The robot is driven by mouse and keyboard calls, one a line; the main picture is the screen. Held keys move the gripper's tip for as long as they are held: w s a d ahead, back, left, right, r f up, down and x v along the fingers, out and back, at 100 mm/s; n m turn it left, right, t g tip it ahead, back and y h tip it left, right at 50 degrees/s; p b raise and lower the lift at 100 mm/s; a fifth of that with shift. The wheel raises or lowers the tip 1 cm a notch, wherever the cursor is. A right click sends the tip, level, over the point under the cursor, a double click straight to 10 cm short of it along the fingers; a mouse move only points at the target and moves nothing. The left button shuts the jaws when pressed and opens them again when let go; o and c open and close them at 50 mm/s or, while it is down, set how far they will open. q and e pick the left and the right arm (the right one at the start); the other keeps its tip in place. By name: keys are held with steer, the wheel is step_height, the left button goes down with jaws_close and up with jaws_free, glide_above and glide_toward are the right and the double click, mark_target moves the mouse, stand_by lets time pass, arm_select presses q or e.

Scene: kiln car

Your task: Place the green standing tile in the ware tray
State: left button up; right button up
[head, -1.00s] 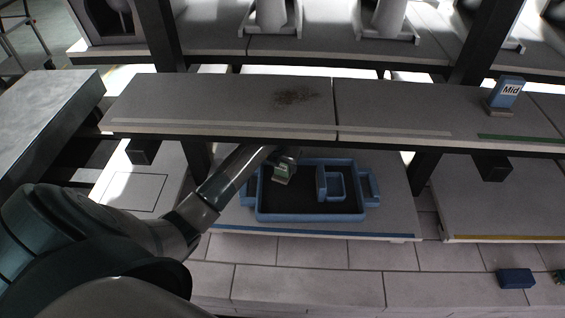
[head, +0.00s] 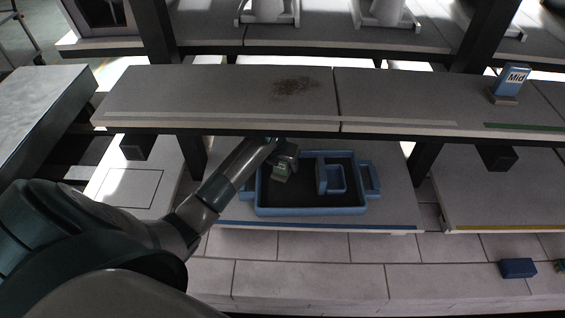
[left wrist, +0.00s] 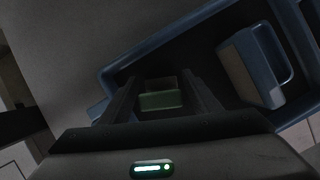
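My left gripper (head: 284,163) is inside the outline of the ware tray, toward its left back part. It is shut on the green standing tile (head: 281,171), which also shows between the two fingers in the left wrist view (left wrist: 160,101). The tile's pale foot points down. I cannot tell whether it touches the tray floor. The ware tray (head: 310,211) is blue with a dark floor and side handles, on the lower deck under the shelf. It also shows in the left wrist view (left wrist: 180,31). My right gripper is not in view.
The shelf (head: 220,90) overhangs the tray's back and hides part of my left wrist. A blue block (head: 517,268) lies at the lower right.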

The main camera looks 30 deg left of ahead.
arm_select(q)
steer(key=shift+r, duration=0.1)
stand_by(0.3)
steer(key=shift+s+r, duration=0.15)
steer(key=shift+r, duration=0.3)
steer(key=shift+v, duration=1.15)
steer(key=s, duration=0.3)
steer(key=s+d+b, duration=0.1)
steer(key=s, duration=0.3)
steer(key=s+d+b, duration=0.1)
steer(key=s, duration=0.2)
steer(key=shift+s+d+f, duration=0.2)
steer(key=shift+s, duration=0.2)
steer(key=shift+s+d+r, duration=0.1)
steer(key=shift+s, duration=0.35)
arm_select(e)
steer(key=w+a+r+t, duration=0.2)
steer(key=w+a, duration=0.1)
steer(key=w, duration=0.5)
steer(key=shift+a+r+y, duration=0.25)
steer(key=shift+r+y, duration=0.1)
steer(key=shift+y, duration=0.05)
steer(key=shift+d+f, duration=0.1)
